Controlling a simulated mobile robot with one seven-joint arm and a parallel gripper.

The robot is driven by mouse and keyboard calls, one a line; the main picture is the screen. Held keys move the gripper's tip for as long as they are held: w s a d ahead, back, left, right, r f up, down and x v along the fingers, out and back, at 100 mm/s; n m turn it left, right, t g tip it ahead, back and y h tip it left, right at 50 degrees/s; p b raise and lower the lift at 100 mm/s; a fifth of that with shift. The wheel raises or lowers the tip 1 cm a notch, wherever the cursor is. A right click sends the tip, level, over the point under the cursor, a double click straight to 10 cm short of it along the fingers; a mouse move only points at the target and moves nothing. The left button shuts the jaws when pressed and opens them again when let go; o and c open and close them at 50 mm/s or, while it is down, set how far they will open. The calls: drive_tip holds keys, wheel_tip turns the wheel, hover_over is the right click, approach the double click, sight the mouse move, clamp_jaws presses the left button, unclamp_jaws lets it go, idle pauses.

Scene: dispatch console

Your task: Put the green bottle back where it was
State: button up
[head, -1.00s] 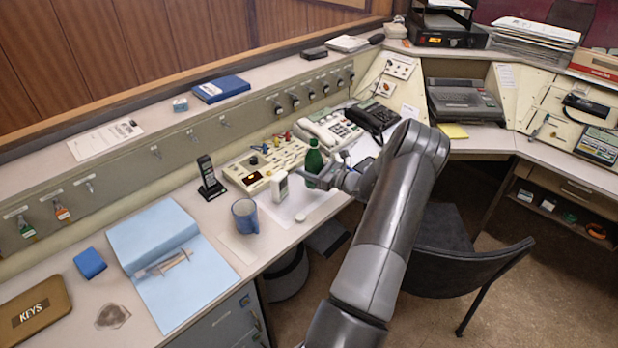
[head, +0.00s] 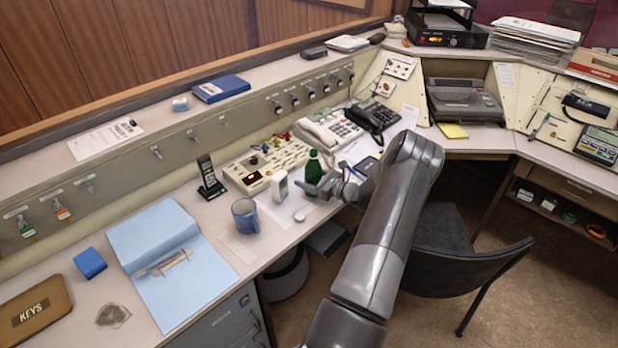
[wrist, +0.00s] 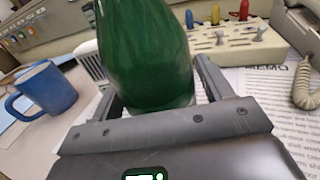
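In the wrist view the bottle (wrist: 146,50) fills the space between my two fingers (wrist: 158,98), one along each side. The gripper looks shut on it. The bottle's top is cut off in the wrist view, and its base is partly hidden, so I cannot tell for certain whether it touches the desk.
A white handset (head: 279,186) and a blue mug (head: 245,215) stand left of the bottle. A cream switch panel (head: 264,165) and a cream telephone (head: 328,130) are behind. Papers and a small white disc (head: 300,217) lie in front. A black chair (head: 450,255) stands at the desk's edge.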

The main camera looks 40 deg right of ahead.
drive_tip(key=shift+o, duration=0.3)
drive_tip(key=shift+r, duration=0.2)
drive_tip(key=v, duration=1.2)
